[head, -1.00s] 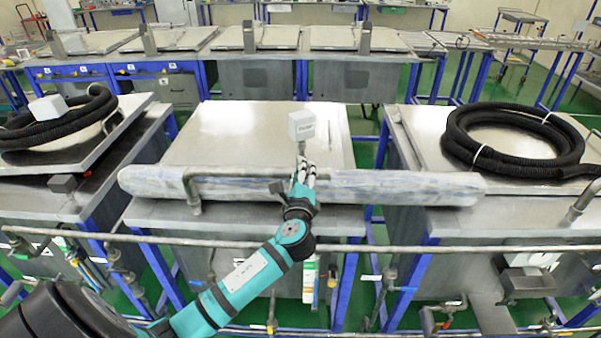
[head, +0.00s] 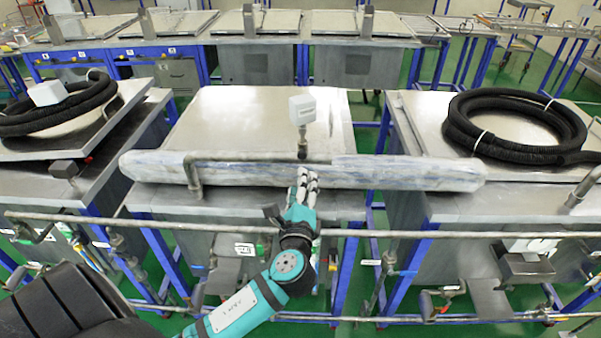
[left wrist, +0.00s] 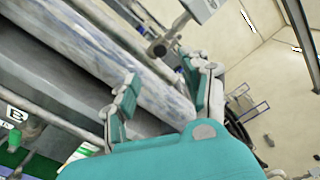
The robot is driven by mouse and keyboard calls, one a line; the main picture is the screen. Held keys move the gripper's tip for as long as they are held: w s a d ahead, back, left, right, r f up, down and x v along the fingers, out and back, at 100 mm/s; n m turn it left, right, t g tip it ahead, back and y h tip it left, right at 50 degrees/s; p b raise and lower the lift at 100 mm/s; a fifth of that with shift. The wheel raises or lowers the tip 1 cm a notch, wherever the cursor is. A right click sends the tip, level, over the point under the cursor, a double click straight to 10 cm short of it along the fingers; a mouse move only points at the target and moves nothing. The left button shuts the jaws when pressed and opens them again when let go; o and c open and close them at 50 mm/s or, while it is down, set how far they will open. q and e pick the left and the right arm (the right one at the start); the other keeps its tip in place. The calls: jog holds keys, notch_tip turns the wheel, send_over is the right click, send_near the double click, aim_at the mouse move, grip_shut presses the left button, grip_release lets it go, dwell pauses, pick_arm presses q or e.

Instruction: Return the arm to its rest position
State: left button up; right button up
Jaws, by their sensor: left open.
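My left arm comes in from the lower left in the head view. Its teal gripper (head: 305,185) is in front of the long plastic-wrapped roll on the middle lid, and its fingers overlap the roll's near side in the picture. My right gripper is in neither view.
A metal handle bar (head: 260,157) runs along the roll. A white box (head: 302,109) stands on a post behind it. A pipe rail (head: 420,234) crosses in front. Black hoses lie on the right lid (head: 515,125) and left lid (head: 60,105).

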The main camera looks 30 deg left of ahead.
pick_arm(q)
jog(key=shift+s+d, duration=0.3)
jog(key=shift+s, duration=0.2)
jog(key=s+d+f+n+g+h+b, duration=0.1)
jog(key=s+f+g+h+b, duration=0.15)
jog(key=f, duration=1.25)
jog(key=s+d+f+n+g+h+b, duration=0.1)
jog(key=s+f+n+g+h+b, duration=0.15)
jog(key=f, duration=1.15)
jog(key=s+d+f+g+h+b, duration=0.1)
jog(key=s+f+g+b, duration=0.15)
jog(key=f, duration=1.25)
jog(key=s+d+f+n+g+h+b, duration=0.1)
jog(key=s+f+n, duration=0.5)
jog(key=s+f, duration=0.8)
jog(key=s+d+f+n+g+h+b, duration=0.2)
jog(key=s+f+n+g+b, duration=0.4)
jog(key=s+f, duration=0.9)
jog(key=s+d, duration=0.1)
jog(key=s, duration=0.4)
jog(key=shift+d+f, duration=0.2)
jog(key=shift+d, duration=0.05)
jog(key=shift+s, duration=0.1)
